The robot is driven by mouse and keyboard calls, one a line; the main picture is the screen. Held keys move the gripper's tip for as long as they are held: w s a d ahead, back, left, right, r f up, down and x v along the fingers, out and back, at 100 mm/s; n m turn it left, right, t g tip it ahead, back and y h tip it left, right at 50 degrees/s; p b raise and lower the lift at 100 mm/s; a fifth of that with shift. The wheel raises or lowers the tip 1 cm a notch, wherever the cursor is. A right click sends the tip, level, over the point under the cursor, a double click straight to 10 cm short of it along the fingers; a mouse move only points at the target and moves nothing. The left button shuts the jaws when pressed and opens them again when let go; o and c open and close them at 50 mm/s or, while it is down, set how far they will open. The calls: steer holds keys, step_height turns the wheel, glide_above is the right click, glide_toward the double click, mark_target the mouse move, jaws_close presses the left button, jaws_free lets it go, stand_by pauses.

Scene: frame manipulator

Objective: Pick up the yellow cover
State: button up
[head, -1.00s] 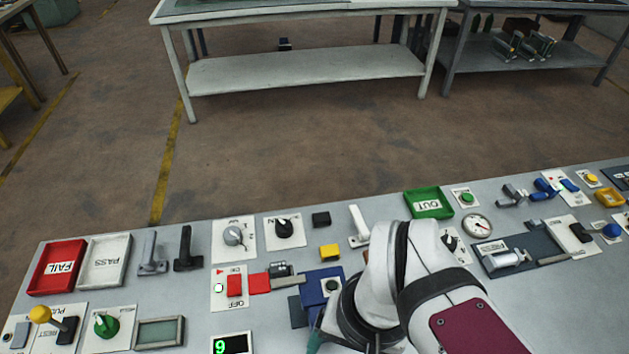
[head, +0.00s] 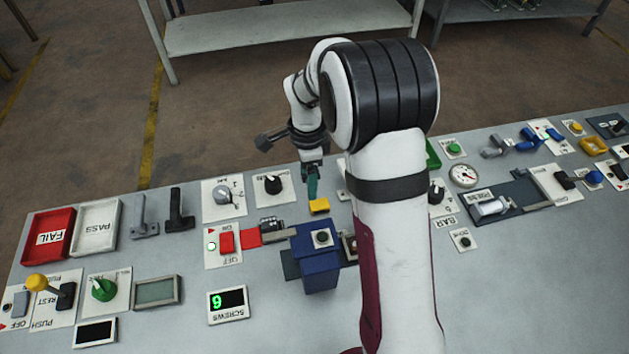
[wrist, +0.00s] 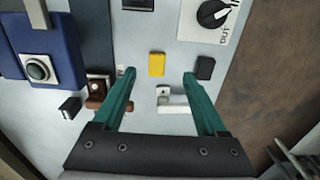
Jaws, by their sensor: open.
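The yellow cover (head: 319,206) is a small yellow block on the grey panel, just right of the middle of the head view. It also shows in the wrist view (wrist: 156,64), standing apart from both fingers and a little beyond the fingertips. My gripper (wrist: 160,74) has two green fingers, open and empty, with the cover lying between their lines. In the head view my gripper (head: 313,192) points down just behind the cover, and its fingertips overlap the cover's far side there. I cannot tell its exact height above the panel.
A small black block (wrist: 205,68) lies close to the right fingertip. A white lever (wrist: 172,101) and a brown part (wrist: 97,105) show between and beside the fingers. A blue box (head: 317,264) with a button stands in front of the cover. A black knob (head: 273,185) is behind left.

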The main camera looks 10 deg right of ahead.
mark_target(314, 205)
steer(key=f, duration=0.6)
steer(key=d+f, duration=0.1)
steer(key=f, duration=0.3)
steer(key=shift+s+d, duration=0.1)
steer(key=shift+s, duration=0.1)
steer(key=shift+r, duration=0.1)
jaws_close()
